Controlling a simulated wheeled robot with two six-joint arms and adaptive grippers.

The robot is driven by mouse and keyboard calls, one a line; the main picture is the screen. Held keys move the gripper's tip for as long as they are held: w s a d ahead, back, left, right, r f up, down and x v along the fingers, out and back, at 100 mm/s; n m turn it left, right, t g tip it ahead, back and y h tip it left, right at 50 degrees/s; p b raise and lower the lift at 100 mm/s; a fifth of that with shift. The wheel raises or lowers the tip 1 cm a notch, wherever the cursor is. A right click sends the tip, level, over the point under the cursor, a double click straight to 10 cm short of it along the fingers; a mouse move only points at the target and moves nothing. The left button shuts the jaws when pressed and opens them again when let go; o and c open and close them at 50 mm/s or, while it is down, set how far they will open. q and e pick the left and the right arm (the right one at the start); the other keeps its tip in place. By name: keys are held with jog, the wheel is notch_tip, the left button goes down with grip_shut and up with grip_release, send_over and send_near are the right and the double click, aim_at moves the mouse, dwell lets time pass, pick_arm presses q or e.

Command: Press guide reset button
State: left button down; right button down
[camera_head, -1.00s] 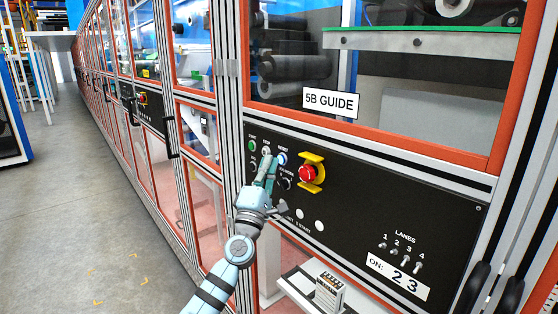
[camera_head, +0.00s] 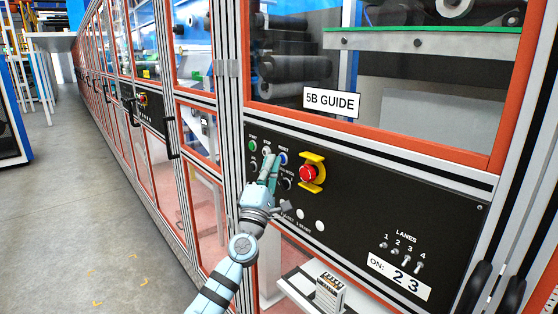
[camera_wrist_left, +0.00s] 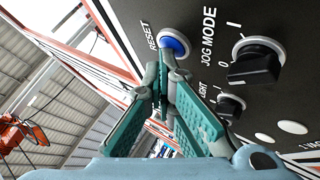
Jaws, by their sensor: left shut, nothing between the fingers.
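The blue reset button (camera_head: 284,158) is on the black control panel (camera_head: 350,220) under the 5B GUIDE sign, in the upper row beside the other buttons. In the left wrist view the blue button (camera_wrist_left: 174,46) shows under the word RESET. My left gripper (camera_head: 274,158) is shut and empty, its fingertips at the panel just left of the blue button. In the left wrist view its fingertips (camera_wrist_left: 166,64) come right up to the button's lower edge and cover a little of it. I cannot tell whether they touch it. My right gripper is not in view.
A red emergency stop (camera_head: 307,173) with a yellow guard sits just right of the button. The jog mode knob (camera_wrist_left: 256,66) is close to the fingers in the wrist view. Lane switches (camera_head: 402,258) are lower right. The grey floor at left is clear.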

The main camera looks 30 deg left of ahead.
pick_arm(q)
jog(key=shift+s, duration=0.15)
jog(key=shift+s+a+p, duration=0.2)
jog(key=shift+s+p, duration=0.35)
jog(key=shift+s, duration=0.1)
jog(key=shift+s, duration=0.1)
jog(key=s+p, duration=0.1)
jog(key=s, duration=0.1)
jog(key=s+a+p, duration=0.1)
jog(key=s, duration=0.1)
jog(key=shift+s+a, duration=0.2)
jog(key=shift+s, duration=0.1)
dwell(0.5)
